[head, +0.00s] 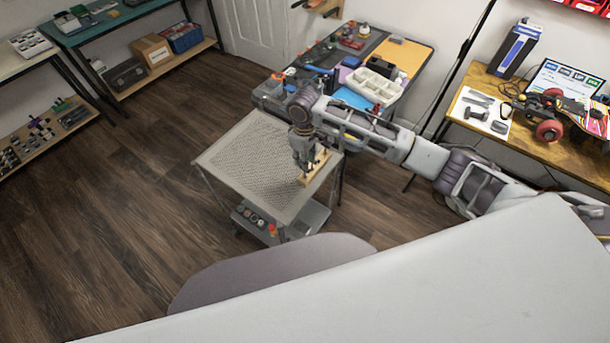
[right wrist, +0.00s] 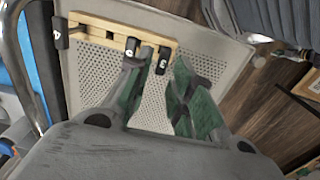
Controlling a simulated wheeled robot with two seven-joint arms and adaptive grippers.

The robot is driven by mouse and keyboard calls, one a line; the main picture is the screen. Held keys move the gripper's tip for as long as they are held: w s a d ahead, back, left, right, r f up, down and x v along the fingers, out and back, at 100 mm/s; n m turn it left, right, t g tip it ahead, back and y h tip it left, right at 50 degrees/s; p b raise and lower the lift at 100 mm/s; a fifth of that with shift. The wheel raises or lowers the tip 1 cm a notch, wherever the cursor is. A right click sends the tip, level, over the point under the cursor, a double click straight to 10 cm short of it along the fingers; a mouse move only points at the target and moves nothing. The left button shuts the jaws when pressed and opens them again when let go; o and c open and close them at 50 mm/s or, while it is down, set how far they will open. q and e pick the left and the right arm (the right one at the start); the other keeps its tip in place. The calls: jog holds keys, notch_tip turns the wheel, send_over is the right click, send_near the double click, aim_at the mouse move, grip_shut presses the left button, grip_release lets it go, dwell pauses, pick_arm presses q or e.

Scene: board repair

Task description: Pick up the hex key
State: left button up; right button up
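A wooden holder (right wrist: 105,33) lies on the perforated cart top, with black labelled pieces in it that look like hex keys. One black piece (right wrist: 163,58) is at the holder's right end, ahead of the gap between my fingertips. Another black piece (right wrist: 131,46) is beside the left fingertip, and a third (right wrist: 60,30) is at the left end. My right gripper (right wrist: 160,82) is open, its green-grey fingers apart with cart top showing between them. In the head view my right gripper (head: 304,166) is just above the holder (head: 316,168) and partly hides it. My left gripper is not in view.
The cart's perforated top (head: 245,160) is otherwise clear. Its lower shelf (head: 305,220) holds small coloured items. A cluttered workbench (head: 400,55) stands behind, and a wooden table (head: 550,150) with a skateboard is at the right. Open floor lies to the left.

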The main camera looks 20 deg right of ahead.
aim_at(305, 175)
jog(key=shift+f, duration=0.15)
jog(key=shift+s+f+p, duration=0.2)
jog(key=shift+f+p, duration=0.1)
jog(key=shift+f, duration=2.25)
grip_shut()
